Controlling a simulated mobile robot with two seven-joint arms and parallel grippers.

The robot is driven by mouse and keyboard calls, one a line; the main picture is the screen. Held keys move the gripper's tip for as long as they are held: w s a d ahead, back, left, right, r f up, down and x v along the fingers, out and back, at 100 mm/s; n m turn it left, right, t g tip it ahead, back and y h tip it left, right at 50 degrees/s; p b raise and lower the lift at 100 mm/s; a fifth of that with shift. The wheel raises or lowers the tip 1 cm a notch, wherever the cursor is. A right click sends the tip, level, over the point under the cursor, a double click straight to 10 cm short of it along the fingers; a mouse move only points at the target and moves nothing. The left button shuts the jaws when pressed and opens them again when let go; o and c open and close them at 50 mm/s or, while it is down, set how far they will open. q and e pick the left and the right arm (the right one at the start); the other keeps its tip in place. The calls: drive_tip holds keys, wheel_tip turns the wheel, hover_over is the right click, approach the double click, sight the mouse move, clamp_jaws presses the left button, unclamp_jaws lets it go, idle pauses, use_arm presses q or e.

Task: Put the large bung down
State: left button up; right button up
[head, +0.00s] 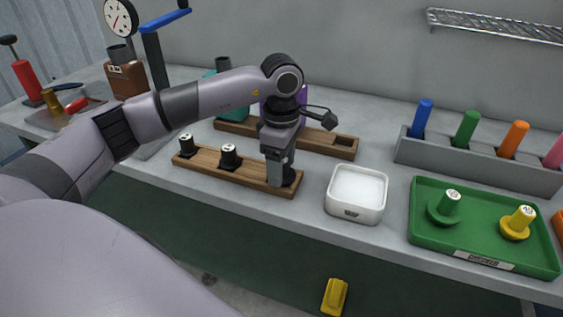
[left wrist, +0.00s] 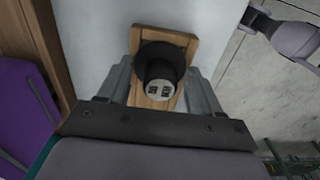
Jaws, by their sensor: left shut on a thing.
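The large bung is black with a wide flange and a pale label on its end (left wrist: 160,80). In the left wrist view it stands between the two fingers of my left gripper (left wrist: 161,92), which is shut on it. In the head view my left gripper (head: 281,178) points down at the right end of the front wooden rack (head: 252,177), and the bung (head: 290,177) is mostly hidden behind the fingers. It is over the rack's end; I cannot tell whether it touches the wood. Part of my right arm (left wrist: 295,38) shows in the left wrist view; its jaws are unclear.
Two smaller black bungs (head: 229,156) (head: 186,144) stand in the same rack. A second wooden rack (head: 320,141) lies behind. A white tray (head: 356,212), a green tray (head: 480,246) and a grey rack with coloured pegs (head: 480,168) are to the right.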

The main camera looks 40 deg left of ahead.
use_arm(q)
drive_tip(key=shift+f, duration=0.2)
drive_tip(key=o, duration=1.2)
drive_tip(key=shift+c, duration=0.2)
drive_tip(key=shift+o, duration=1.2)
drive_tip(key=shift+r+p, duration=0.45)
drive_tip(key=shift+r, duration=0.2)
wheel_tip(320, 180, up, 12)
drive_tip(key=shift+f+b, duration=0.15)
drive_tip(key=shift+b, duration=0.2)
